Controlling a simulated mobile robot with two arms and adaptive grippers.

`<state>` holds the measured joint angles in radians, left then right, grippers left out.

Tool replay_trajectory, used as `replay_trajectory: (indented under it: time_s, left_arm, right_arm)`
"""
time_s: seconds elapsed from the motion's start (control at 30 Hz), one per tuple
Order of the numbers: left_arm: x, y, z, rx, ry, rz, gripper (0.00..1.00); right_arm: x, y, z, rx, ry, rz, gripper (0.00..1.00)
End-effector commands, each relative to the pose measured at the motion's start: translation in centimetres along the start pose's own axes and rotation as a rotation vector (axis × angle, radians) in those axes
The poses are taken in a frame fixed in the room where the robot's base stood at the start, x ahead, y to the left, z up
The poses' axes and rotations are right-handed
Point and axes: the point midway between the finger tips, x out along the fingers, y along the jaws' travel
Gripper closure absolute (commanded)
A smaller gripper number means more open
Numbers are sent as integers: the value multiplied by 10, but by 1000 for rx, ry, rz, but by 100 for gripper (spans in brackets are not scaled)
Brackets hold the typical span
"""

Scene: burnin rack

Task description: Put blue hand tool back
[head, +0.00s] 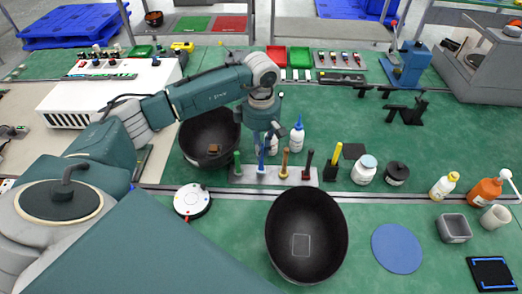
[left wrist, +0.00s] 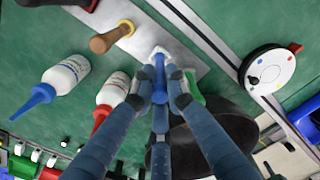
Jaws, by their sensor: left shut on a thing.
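The blue hand tool (head: 261,163) is upright over the pale metal tool rack (head: 243,177), between a green-handled tool (head: 237,164) and a brown-handled tool (head: 284,163). My left gripper (head: 263,142) reaches down from above and is shut on the blue tool. In the left wrist view the fingers (left wrist: 160,80) close around its blue handle (left wrist: 160,92), with a pale end just beyond them against the rack plate (left wrist: 150,28). I cannot tell whether the tool is seated in the rack. A red-handled tool (head: 307,165) stands further right. My right gripper is not in view.
A black bowl (head: 207,140) sits behind left of the rack and another (head: 306,237) in front. Squeeze bottles (head: 297,134) stand just behind the rack. A round white dial device (head: 192,201) lies front left. Green table is clear around the blue disc (head: 397,248).

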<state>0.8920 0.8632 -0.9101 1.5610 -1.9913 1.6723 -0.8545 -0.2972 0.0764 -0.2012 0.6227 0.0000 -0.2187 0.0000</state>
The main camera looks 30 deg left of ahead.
Motion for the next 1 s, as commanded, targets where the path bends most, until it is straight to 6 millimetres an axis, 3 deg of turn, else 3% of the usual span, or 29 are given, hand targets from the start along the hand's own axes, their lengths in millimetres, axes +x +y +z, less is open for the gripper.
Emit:
replay_trajectory:
  time_s: [0.13, 0.53, 0.57, 0.63, 1.0]
  left_arm:
    - [15, 0, 0, -1, 0, 0, 100]
    - [23, 0, 0, 0, 0, 2, 100]
    - [21, 0, 0, 0, 0, 1, 83]
    - [21, 0, 0, 0, 0, 1, 69]
    - [16, 0, 0, -1, 0, 1, 68]
  right_arm:
    - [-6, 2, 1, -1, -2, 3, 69]
    - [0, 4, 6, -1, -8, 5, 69]
    - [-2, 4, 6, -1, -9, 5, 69]
    - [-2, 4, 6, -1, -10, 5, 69]
    - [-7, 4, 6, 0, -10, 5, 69]
